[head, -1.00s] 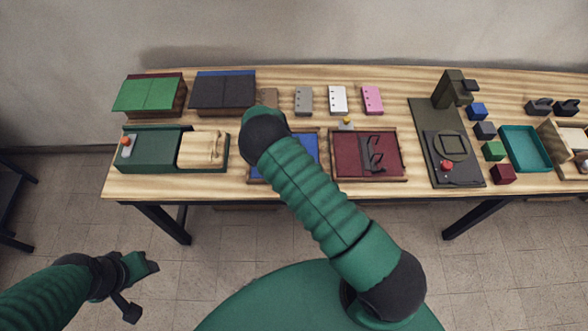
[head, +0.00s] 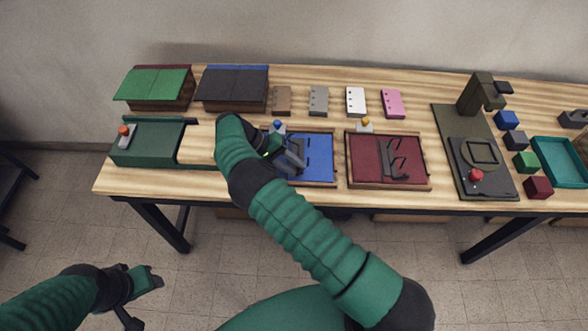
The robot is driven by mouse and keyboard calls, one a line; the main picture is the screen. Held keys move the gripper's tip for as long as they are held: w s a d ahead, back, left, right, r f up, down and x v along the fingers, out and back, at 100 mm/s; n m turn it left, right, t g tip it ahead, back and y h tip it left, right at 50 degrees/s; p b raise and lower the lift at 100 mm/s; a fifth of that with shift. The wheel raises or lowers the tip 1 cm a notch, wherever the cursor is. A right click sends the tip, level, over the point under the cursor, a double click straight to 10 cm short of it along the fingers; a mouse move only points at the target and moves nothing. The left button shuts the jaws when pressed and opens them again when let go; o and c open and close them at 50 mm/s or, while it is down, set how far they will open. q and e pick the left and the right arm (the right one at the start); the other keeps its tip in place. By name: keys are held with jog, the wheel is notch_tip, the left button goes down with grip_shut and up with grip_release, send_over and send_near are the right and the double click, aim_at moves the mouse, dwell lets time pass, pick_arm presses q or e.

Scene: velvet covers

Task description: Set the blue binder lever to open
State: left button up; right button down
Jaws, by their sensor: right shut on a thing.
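The blue binder (head: 320,160) lies open on the table, left of the red binder. A small blue-knobbed lever (head: 278,125) stands at its upper left edge. My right gripper (head: 292,158) is low over the binder's left half, below the knob in the picture. It is shut on a part of the binder, but its fingers and wrist hide which part. The binder's left side and rings are mostly hidden. My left gripper (head: 148,295) is open and empty, in front of the table at the lower left.
The red binder (head: 365,160) has a yellow-knobbed lever (head: 365,124). A green box with an orange knob (head: 145,142) is at left. Small punched blocks (head: 318,100) stand behind the binders. A dark press (head: 470,150) and coloured cubes (head: 525,162) are at right.

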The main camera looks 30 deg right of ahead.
jog(key=shift+s+a+f, duration=0.15)
jog(key=shift+f, duration=0.2)
jog(key=c, duration=1.4)
grip_release()
jog(key=shift+c, duration=0.2)
jog(key=o, duration=0.4)
jog(key=shift+c, duration=0.2)
jog(key=shift+w+r, duration=0.1)
jog(key=shift+w, duration=0.1)
